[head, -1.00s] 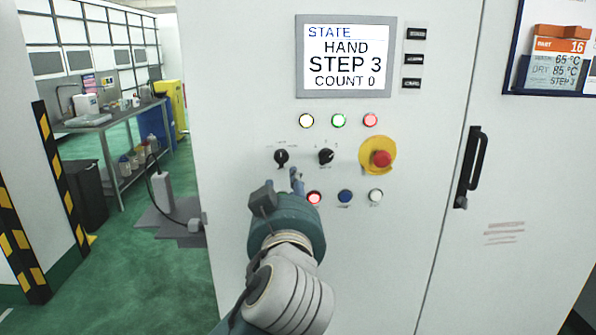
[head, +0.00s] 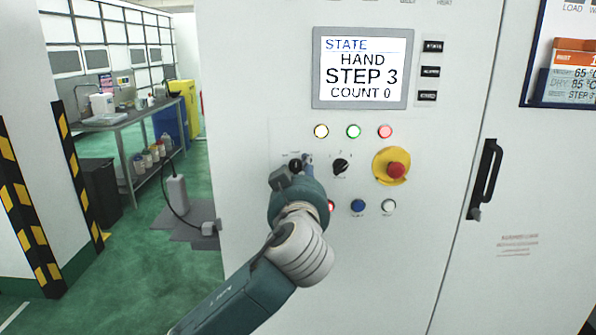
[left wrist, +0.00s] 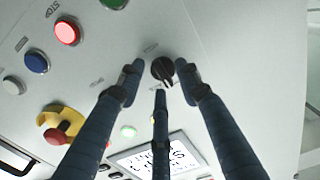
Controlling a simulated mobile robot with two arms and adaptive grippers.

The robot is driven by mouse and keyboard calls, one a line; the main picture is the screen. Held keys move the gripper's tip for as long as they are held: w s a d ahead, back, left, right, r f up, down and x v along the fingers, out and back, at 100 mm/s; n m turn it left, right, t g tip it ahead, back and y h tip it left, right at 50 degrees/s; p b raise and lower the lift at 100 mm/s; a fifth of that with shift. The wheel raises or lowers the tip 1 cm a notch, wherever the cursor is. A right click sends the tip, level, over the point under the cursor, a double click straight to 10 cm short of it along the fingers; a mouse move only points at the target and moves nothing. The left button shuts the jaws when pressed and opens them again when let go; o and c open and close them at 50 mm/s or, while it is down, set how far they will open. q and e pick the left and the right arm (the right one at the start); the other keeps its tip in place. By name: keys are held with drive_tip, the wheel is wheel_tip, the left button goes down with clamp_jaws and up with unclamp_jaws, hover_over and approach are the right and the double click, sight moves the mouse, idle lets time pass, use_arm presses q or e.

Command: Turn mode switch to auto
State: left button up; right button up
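The cabinet panel (head: 250,120) has two black rotary switches. The left switch (head: 295,165) is partly hidden by my left gripper (head: 307,160); its labels are too small to read. In the left wrist view this black switch (left wrist: 162,70) sits between the fingertips of my left gripper (left wrist: 159,74). The fingers are open around it, with small gaps at both sides; whether one touches it I cannot tell. The right switch (head: 340,167) stands free beside the gripper. The display (head: 361,68) reads STATE, HAND, STEP 3, COUNT 0. My right gripper is not in view.
A red emergency stop (head: 396,170) on a yellow base is right of the switches. Yellow, green and red lamps sit above. Blue (head: 358,205) and white (head: 388,206) buttons are below; a red one is partly hidden by my arm. A door handle (head: 485,180) is further right.

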use_arm(q)
drive_tip(key=shift+c, duration=0.6)
clamp_jaws()
drive_tip(key=shift+m, duration=0.3)
drive_tip(key=shift+m+p, duration=0.3)
drive_tip(key=shift+m, duration=0.3)
drive_tip(key=m+p, duration=0.1)
drive_tip(key=m, duration=0.2)
drive_tip(key=shift+p, duration=0.4)
drive_tip(key=shift+a+f+m+p, duration=0.15)
drive_tip(key=shift+m+p, duration=1)
drive_tip(key=shift+m, duration=0.95)
